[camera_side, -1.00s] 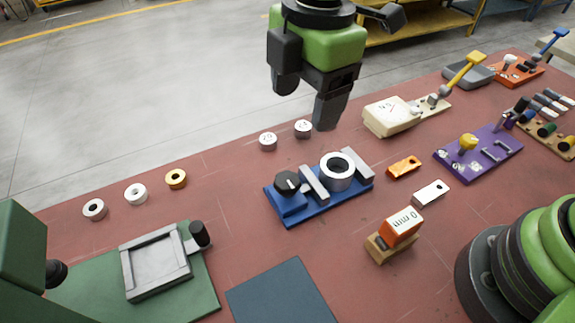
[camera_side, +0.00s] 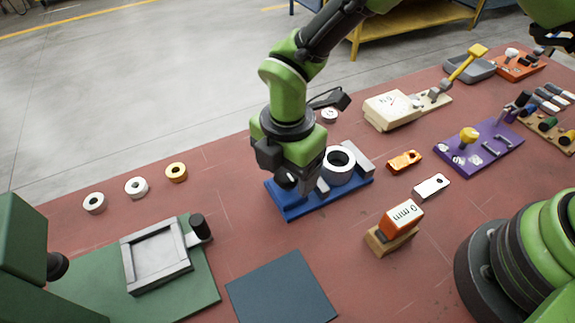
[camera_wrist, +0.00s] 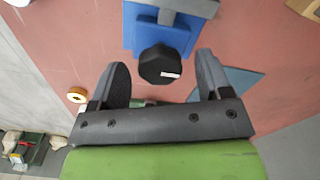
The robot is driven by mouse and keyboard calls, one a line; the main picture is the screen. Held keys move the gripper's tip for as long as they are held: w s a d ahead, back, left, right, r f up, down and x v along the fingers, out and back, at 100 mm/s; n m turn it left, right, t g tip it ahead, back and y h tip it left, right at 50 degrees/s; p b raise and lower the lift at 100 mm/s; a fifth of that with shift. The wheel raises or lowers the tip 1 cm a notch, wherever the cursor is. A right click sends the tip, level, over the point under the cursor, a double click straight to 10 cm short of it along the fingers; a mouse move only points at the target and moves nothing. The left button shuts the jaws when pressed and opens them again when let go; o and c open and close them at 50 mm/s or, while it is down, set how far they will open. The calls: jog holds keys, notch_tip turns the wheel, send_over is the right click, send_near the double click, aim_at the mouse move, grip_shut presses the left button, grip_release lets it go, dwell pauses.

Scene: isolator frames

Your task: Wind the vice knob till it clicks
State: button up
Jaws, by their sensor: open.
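The vice is a blue base (camera_side: 292,211) with grey jaws and a large pale ring (camera_side: 353,162), on the reddish table. Its black faceted knob (camera_wrist: 160,66) with a white mark shows in the wrist view, at the near end of the blue base (camera_wrist: 137,38). My gripper (camera_side: 306,186) is low over the knob end of the vice and hides the knob in the side view. In the wrist view my gripper (camera_wrist: 162,76) is open, one finger on each side of the knob, with visible gaps between. I cannot tell the height of the fingertips against the knob.
An orange 0 mm block (camera_side: 402,218) on a wooden stand is right of the vice. Orange (camera_side: 404,162) and white (camera_side: 431,187) plates lie nearby. A blue-grey mat (camera_side: 281,293) and a green board with a grey frame (camera_side: 157,262) are in front. Several rings lie at left.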

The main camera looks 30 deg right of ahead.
jog(key=shift+c, duration=0.2)
jog(key=c, duration=0.9)
